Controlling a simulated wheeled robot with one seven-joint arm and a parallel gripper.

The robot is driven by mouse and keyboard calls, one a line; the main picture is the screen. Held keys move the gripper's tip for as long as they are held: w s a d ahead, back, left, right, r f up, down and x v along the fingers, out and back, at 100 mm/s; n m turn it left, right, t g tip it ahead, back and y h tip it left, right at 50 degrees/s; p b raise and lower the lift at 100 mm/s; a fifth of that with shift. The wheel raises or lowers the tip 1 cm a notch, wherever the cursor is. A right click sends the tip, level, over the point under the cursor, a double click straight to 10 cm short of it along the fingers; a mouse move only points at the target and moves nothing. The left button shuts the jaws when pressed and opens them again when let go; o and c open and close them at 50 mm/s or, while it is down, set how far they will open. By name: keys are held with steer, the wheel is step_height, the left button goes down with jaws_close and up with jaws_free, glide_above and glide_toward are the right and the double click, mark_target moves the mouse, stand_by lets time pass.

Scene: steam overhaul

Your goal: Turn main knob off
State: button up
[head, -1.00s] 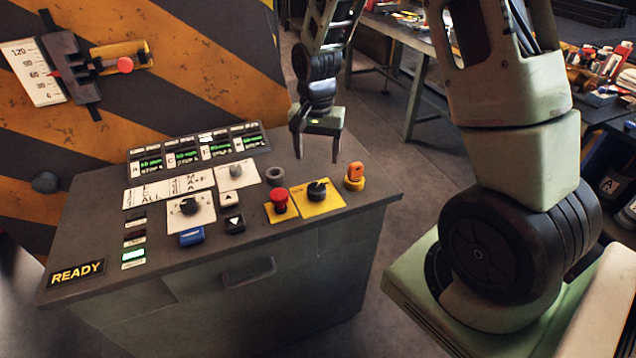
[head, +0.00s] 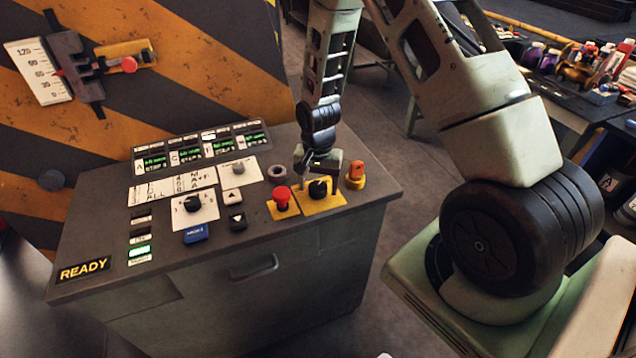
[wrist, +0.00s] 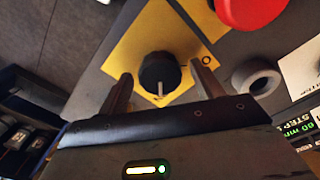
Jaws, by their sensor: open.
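The main knob (head: 317,189) is a black rotary knob on a yellow plate (head: 331,203) on the console top. In the wrist view the knob (wrist: 158,70) shows a white pointer line toward the bottom of the picture. A round "O" mark is on the plate to its right. My gripper (head: 319,181) is open and points down over the knob. In the wrist view one finger is left of the knob and one right of it. I cannot tell whether either finger touches it.
A red mushroom button (head: 281,195) is just left of the knob, and an orange switch (head: 355,174) just right. A grey ring (head: 277,174) sits behind the red button. Further left are another black dial (head: 194,203), a blue button (head: 195,233) and a lit "READY" sign (head: 84,270).

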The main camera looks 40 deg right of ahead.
steer(key=c, duration=1)
steer(key=shift+n, duration=0.3)
steer(key=n+b, duration=0.1)
steer(key=n, duration=1.2)
steer(key=shift+r, duration=0.1)
steer(key=shift+n, duration=2.1)
steer(key=shift+p, duration=0.3)
